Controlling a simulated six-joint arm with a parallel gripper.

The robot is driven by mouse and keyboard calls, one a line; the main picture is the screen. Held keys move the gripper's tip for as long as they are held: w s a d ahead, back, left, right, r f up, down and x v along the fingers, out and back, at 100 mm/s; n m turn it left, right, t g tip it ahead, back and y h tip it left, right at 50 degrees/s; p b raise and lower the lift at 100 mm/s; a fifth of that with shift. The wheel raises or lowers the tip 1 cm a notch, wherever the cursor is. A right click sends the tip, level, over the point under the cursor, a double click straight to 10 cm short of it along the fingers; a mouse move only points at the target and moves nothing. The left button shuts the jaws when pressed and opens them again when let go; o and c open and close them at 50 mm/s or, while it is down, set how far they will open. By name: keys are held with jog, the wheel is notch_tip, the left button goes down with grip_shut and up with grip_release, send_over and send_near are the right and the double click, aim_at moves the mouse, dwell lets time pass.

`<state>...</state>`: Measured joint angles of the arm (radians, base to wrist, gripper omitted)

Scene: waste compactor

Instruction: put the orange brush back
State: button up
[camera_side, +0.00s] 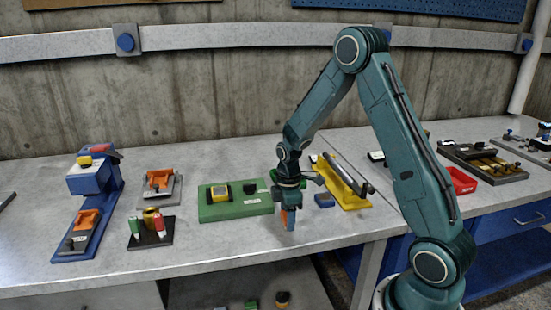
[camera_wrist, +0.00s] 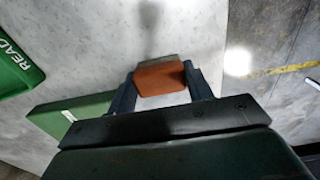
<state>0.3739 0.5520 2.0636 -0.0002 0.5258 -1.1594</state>
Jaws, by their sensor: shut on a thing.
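My gripper (camera_side: 288,208) hangs over the bare front part of the grey bench, pointing down, just right of the green board. It is shut on the orange brush (camera_side: 284,217), which shows as a small orange piece at the fingertips. In the wrist view the brush (camera_wrist: 160,78) is an orange-brown block between the two dark fingers. Its lower end seems clear of the bench, but the gap is hard to judge. The brush's bristles and its other faces are hidden.
A green board (camera_side: 232,210) with a yellow device lies left of my gripper. A black base (camera_side: 150,240) with coloured cylinders is farther left. The bench front is clear.

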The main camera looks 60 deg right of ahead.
jog(key=o, duration=0.9)
jog(key=shift+f, duration=0.1)
jog(key=shift+o, duration=0.2)
notch_tip(320, 180, up, 12)
dwell(0.4)
jog(key=shift+r, duration=0.25)
